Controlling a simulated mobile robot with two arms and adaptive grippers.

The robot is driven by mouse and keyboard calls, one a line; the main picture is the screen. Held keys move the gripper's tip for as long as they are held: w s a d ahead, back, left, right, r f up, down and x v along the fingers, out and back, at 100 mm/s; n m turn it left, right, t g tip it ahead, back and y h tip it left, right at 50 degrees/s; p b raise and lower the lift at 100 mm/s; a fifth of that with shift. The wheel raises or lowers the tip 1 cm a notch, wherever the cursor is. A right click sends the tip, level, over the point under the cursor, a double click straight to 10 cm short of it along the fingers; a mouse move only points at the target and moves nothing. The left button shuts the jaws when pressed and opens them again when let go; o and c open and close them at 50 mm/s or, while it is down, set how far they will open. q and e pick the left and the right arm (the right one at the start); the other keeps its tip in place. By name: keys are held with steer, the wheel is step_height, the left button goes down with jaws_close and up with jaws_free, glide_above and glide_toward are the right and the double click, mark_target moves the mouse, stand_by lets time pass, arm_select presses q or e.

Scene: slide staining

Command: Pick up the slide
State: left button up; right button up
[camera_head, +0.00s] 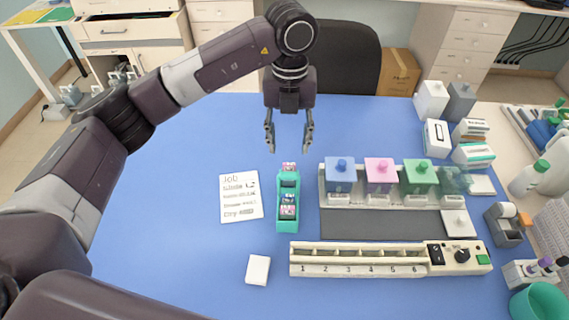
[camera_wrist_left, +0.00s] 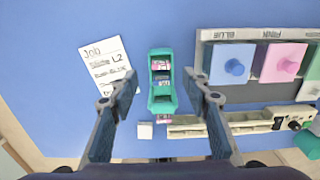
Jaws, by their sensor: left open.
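A teal slide holder (camera_head: 281,221) stands on the blue table left of the staining jars. The holder (camera_wrist_left: 163,106) also shows in the left wrist view, between the fingers. My left gripper (camera_head: 289,142) is open and empty, pointing down above the table just behind the holder's far end. It touches no slide. I cannot tell which slide is meant. My right gripper is not in view.
A job card (camera_head: 240,212) lies left of the holder. Blue (camera_head: 341,176), pink and green lidded jars stand to the right. A numbered rack (camera_head: 360,270) and a small white block (camera_head: 258,270) are in front. The table's left side is clear.

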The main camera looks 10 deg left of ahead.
mark_target(289, 164)
arm_select(q)
steer(key=shift+s+f, duration=0.15)
steer(key=shift+f, duration=0.3)
steer(key=shift+s+d+f+p, duration=0.1)
steer(key=shift+f+p, duration=0.2)
steer(key=shift+p, duration=0.15)
step_height(289, 164, down, 4)
steer(key=shift+f+p, duration=0.25)
steer(key=shift+p, duration=0.75)
steer(key=shift+w+f, duration=0.15)
steer(key=shift+w, duration=0.05)
jaws_close()
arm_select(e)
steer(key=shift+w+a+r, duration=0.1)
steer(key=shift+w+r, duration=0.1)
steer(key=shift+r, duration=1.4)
